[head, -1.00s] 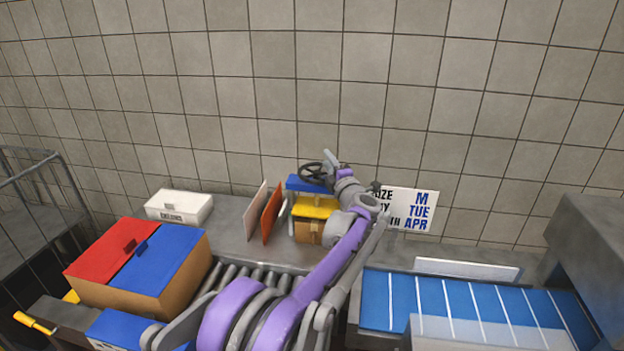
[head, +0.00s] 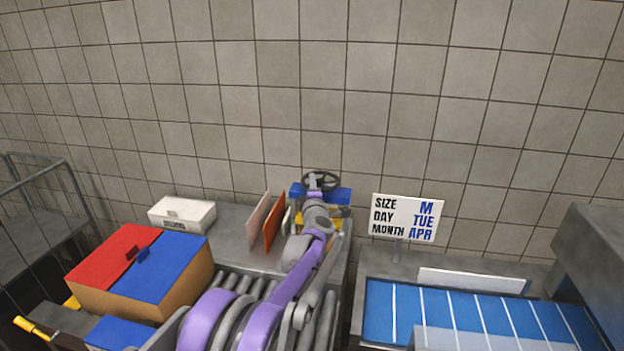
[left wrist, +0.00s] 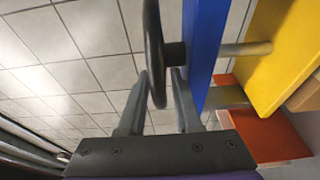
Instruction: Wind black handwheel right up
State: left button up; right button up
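The black handwheel (head: 334,181) sits on top of the blue plate (head: 340,194) against the back wall, above a yellow part. In the left wrist view the wheel (left wrist: 153,45) shows edge-on, with its dark hub facing the blue plate (left wrist: 207,45). My left gripper (head: 313,182) is at the near side of the wheel. In the left wrist view its fingers (left wrist: 160,85) are apart, with the wheel's rim between them and gaps visible on both sides. My arm hides part of the yellow part and what is below it. My right gripper is not in view.
An orange panel (head: 273,222) and a pale panel (head: 258,222) stand just left of my arm. A white box (head: 182,214) lies farther left. A sign (head: 407,218) stands to the right, behind a blue conveyor (head: 455,312). A box with red and blue flaps (head: 150,290) is at front left.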

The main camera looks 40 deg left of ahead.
pick_arm(q)
jog(key=shift+x, duration=1.5)
jog(key=shift+c, duration=0.3)
grip_shut()
